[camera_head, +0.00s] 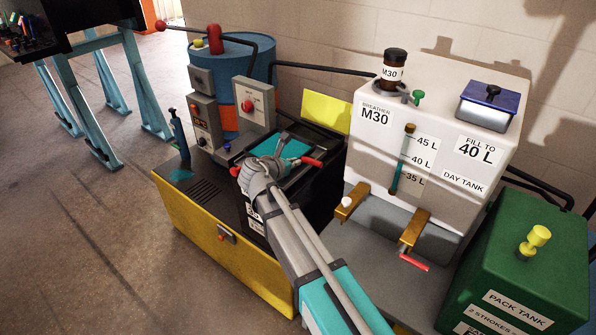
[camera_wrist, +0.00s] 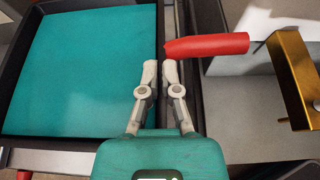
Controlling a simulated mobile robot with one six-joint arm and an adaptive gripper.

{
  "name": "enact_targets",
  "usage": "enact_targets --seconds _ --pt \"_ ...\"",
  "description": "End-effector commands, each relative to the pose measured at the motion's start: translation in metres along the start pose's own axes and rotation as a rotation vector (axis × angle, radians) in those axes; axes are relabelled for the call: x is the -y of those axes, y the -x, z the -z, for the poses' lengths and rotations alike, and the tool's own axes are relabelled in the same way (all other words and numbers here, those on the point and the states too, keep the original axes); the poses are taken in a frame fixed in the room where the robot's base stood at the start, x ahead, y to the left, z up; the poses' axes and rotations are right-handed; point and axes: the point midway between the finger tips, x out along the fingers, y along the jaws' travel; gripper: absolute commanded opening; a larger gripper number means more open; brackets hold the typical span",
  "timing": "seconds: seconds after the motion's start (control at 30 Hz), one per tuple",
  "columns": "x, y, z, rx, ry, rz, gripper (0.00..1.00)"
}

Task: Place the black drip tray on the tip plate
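A black-rimmed tray (camera_wrist: 60,143), which I take as the drip tray, fills the left of the wrist view. A flat teal surface (camera_wrist: 80,70) shows inside its rim; I cannot tell whether this is its floor, liquid or a plate. My gripper (camera_wrist: 160,72) is at the tray's right rim, its fingers close together with the dark wall between them. In the head view my gripper (camera_head: 275,158) hides part of the tray, and the teal surface (camera_head: 290,148) shows behind it. The tip plate cannot be told apart surely.
A red handle (camera_wrist: 205,46) lies just right of my fingertips. A control box (camera_head: 205,120) stands left.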

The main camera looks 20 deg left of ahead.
Motion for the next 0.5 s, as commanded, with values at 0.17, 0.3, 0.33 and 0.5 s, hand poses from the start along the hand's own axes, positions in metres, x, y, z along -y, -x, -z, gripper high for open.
enact_targets --seconds 0.17,0.3,0.33,0.5 --pt "-0.0001 -0.0046 0.0118 0.001 0.000 -0.001 0.00" --pt "-0.0003 -0.0046 0.0122 0.001 0.000 -0.001 0.00" --pt "-0.0002 -0.0045 0.0120 0.001 0.000 -0.001 0.00" --pt "-0.0004 -0.0041 0.0117 0.001 0.000 -0.001 0.00"
